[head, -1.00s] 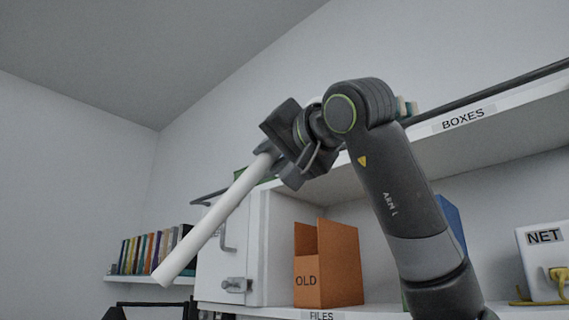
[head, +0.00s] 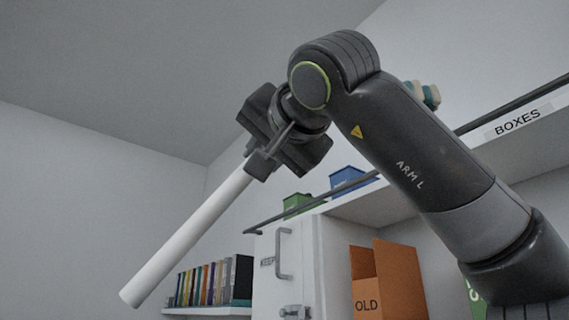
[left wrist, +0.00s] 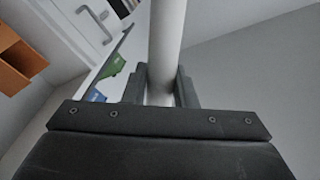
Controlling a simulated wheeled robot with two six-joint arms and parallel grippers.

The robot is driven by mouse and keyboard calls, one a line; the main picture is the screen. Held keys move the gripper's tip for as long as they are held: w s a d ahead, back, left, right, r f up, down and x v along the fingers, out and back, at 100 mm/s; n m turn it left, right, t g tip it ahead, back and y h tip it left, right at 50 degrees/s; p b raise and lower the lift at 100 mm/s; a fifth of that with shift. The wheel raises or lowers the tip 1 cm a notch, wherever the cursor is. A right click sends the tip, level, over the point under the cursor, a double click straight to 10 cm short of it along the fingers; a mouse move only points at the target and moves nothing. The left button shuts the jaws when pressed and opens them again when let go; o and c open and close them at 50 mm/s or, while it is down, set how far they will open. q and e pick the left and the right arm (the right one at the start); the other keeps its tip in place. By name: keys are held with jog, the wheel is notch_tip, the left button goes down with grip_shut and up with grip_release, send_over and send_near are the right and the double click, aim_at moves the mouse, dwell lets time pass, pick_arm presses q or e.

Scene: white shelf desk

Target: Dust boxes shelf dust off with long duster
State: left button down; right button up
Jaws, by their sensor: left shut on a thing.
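My left gripper (head: 262,166) is shut on a long white rod (head: 190,237), which looks like the duster's handle. The rod slants down to the left, in open air in front of the shelves. In the left wrist view the rod (left wrist: 167,45) runs up from between the fingers (left wrist: 161,88). The boxes shelf (head: 395,205), labelled BOXES (head: 518,120), runs along the right at height. A green box (head: 300,204) and a blue box (head: 350,180) stand on it. I cannot make out any dust. My right gripper is out of view.
A dark rail (head: 395,172) runs along the shelf's front edge. Below are a white cabinet door with a handle (head: 284,255) and an orange OLD box (head: 400,280). Books (head: 210,283) stand on a low shelf at the left. The upper left is free.

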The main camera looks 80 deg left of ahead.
pick_arm(q)
jog(key=s+d, duration=0.2)
jog(key=s, duration=0.1)
jog(key=s+d, duration=0.1)
jog(key=s, duration=0.1)
dwell(0.3)
dwell(0.4)
